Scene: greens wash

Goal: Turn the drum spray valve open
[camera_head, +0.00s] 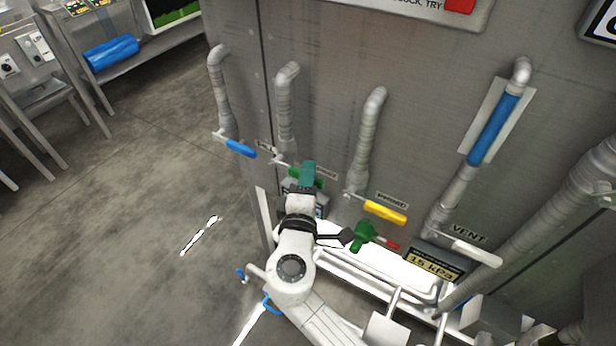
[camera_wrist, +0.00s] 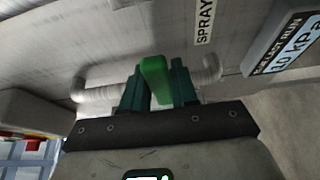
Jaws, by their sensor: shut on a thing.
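The spray valve has a green lever handle (camera_wrist: 155,80), seen between my gripper's two dark teal fingers in the wrist view. Its label, reading "SPRAY" (camera_wrist: 205,22), is on the grey panel beside it. In the head view my gripper (camera_head: 308,174) is at the panel, below a grey pipe (camera_head: 286,105), and largely covers the handle. My gripper (camera_wrist: 158,88) is shut on the green handle. The lower part of the handle is hidden by the fingers and the gripper body.
Nearby on the panel are a blue handle (camera_head: 240,148), a yellow handle (camera_head: 385,211), a white vent handle (camera_head: 471,251) and a green fitting (camera_head: 363,237) with a red tip. Pipes rise along the panel. Open floor (camera_head: 130,220) lies to the left.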

